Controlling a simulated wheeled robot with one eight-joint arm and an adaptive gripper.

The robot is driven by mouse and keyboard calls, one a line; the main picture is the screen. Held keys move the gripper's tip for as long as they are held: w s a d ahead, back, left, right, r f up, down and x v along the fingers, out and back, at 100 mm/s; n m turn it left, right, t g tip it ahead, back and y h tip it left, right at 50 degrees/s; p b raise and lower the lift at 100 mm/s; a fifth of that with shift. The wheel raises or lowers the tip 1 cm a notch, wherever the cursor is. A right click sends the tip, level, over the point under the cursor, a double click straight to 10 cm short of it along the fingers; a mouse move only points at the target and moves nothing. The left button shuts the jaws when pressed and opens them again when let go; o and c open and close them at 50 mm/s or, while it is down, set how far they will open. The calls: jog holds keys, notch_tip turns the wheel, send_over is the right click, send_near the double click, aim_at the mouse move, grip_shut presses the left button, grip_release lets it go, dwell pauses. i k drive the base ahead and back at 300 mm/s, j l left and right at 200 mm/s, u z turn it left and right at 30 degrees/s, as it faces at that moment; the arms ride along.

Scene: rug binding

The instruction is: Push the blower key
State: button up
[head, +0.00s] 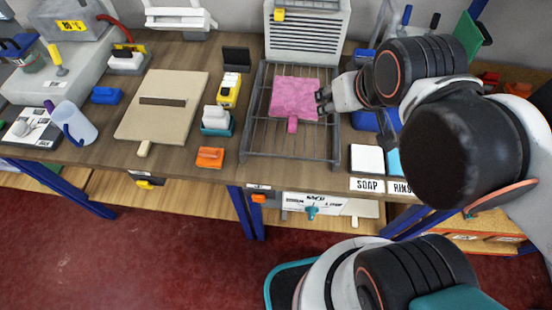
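A white louvred unit (308,32), which looks like the blower, stands at the back of the bench behind a wire rack. A small yellow block (279,15) on its upper left front may be the blower key; no label on it is readable. My gripper (321,101) reaches in from the right over the rack, at the right edge of a pink fuzzy piece (297,99). It is well in front of and below the yellow block. Its two dark fingertips appear apart, with nothing seen between them. I cannot tell whether it touches the pink piece.
The wire rack (252,137) has raised rails. A pink tab (292,125) lies at the pink piece's front edge. Left are a yellow device (229,90), a teal-based block (216,121) and a beige board (185,115). White SOAP pad (367,159) lies right.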

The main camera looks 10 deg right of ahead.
aim_at(257, 198)
jog(key=u, duration=0.9)
jog(key=k+j, duration=0.05)
